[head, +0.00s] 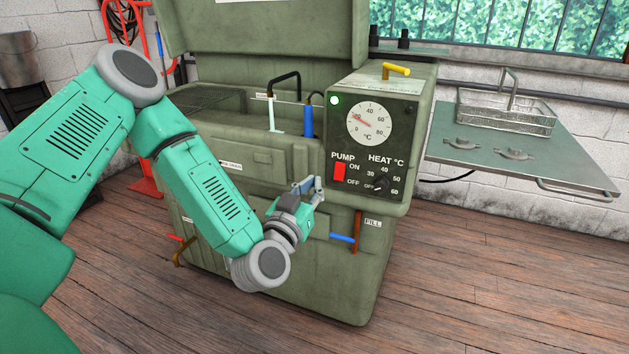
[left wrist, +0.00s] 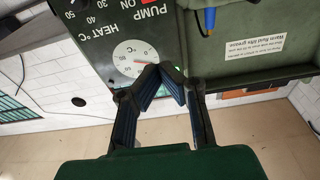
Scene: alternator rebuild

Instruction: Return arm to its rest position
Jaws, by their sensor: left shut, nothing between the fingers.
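My left arm, green with grey joints, reaches in from the left in the head view. Its gripper (head: 309,187) is in front of the green washer cabinet, just left of and below the control panel (head: 373,140). In the left wrist view the two fingers of the left gripper (left wrist: 160,72) meet at their tips, with nothing between them. The dial gauge (left wrist: 135,58) and panel lettering show beyond the fingertips, upside down. I cannot tell whether the fingers touch the cabinet. My right gripper is not in view.
The panel has a red pump switch (head: 339,172), a heat knob (head: 380,185) and a lit green lamp (head: 334,100). A blue handle (head: 343,238) sticks out below. A side table (head: 575,165) at right carries a wire basket (head: 505,107) and two small curved parts. The floor at right is clear.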

